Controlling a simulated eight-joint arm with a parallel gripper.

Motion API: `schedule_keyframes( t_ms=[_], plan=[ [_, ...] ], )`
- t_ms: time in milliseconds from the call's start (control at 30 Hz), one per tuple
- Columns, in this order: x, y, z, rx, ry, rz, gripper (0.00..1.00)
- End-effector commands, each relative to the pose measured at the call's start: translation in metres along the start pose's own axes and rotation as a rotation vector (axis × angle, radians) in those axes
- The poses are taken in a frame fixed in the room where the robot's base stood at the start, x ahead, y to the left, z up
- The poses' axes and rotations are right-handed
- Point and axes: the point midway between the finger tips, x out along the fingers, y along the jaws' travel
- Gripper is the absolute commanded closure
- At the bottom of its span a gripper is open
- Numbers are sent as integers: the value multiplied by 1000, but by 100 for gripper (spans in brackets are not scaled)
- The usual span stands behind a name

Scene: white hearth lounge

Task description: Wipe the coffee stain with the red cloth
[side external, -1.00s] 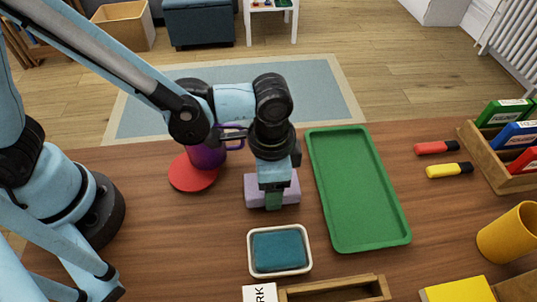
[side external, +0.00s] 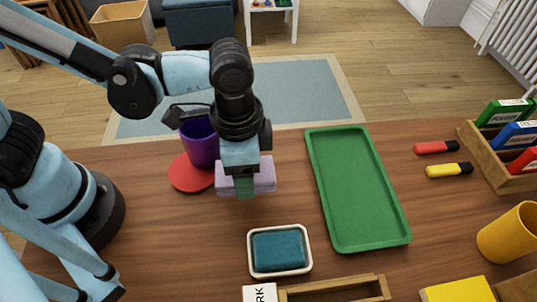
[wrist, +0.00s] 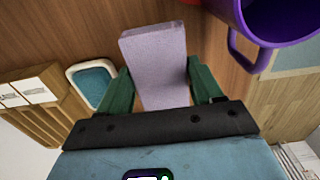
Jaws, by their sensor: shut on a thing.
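My gripper (side external: 244,187) is shut on a lilac block (side external: 263,181), with green fingers on either side of it. The lilac block also shows between the fingers in the wrist view (wrist: 157,55). I cannot tell whether it touches the table or is slightly above it. I see no red cloth; the only red flat thing near my gripper is a round red mat (side external: 186,176), left of the block and partly under or behind a purple mug (side external: 203,150). No coffee stain shows on the visible table.
A green tray (side external: 328,190) lies right of my gripper. A white dish (side external: 252,271) with a blue-green pad (side external: 280,250) is in front. Red and yellow markers (side external: 448,170), a yellow cup (side external: 510,235) and a wooden file holder (side external: 480,160) stand at right. The purple mug is close to my gripper.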

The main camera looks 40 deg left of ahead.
Motion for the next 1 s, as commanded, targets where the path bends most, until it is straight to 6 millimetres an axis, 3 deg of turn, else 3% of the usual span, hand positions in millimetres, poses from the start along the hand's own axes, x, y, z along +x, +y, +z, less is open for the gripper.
schedule_keyframes(
  t_ms=[333, 1000],
  plan=[
    [-27, 0, 0, 0, 0, 0, 63],
    [-31, 3, -7, 2, 0, 0, 63]
  ],
)
